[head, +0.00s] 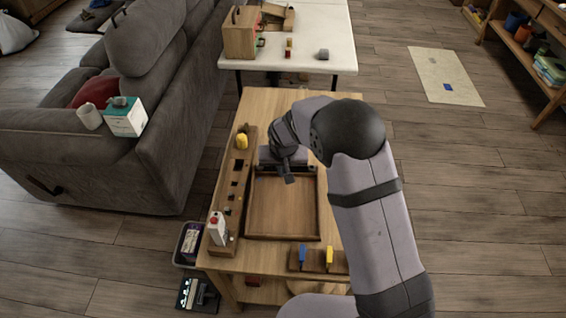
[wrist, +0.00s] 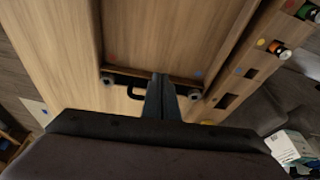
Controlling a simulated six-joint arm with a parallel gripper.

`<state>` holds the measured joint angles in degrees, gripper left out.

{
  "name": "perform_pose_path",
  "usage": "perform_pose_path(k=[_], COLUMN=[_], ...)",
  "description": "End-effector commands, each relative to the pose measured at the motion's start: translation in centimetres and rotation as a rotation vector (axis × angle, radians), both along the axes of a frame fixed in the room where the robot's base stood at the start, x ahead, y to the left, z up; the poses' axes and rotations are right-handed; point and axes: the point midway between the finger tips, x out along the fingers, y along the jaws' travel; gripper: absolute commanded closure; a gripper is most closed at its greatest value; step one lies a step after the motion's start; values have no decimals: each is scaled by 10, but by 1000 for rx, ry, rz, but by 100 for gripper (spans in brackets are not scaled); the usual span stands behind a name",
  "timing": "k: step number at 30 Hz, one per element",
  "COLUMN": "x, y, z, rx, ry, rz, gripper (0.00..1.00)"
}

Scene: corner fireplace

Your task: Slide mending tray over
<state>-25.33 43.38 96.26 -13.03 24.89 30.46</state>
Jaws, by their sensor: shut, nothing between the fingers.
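The mending tray is taken to be the shallow, empty wooden tray (head: 283,207) with a raised rim, lying on the wooden table. In the wrist view, the tray (wrist: 175,35) has a dark strip with two round grey knobs and a black loop handle (wrist: 135,92) along its near edge. My gripper (head: 288,176) is over the tray's far end. In the wrist view, my gripper (wrist: 160,78) is shut and empty, its fingertips at the tray's edge beside the handle. I cannot tell whether they touch. My arm hides part of the tray's far right corner.
A slotted wooden rack (head: 232,190) runs along the tray's left, holding a white bottle (head: 217,229) and a yellow item (head: 242,141). A small wooden holder (head: 315,262) with blue and yellow pieces stands at the near end. Bare tabletop (head: 262,105) lies beyond my gripper.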

Motion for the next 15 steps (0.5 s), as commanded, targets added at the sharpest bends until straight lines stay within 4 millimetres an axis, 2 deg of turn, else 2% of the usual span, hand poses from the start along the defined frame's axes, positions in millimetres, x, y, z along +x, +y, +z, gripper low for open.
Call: perform_pose_path(k=[6,15], x=[16,22], y=[1,2], z=[0,-1], rx=[-1,-2], ry=[3,4], rz=[0,1], gripper=[100,100])
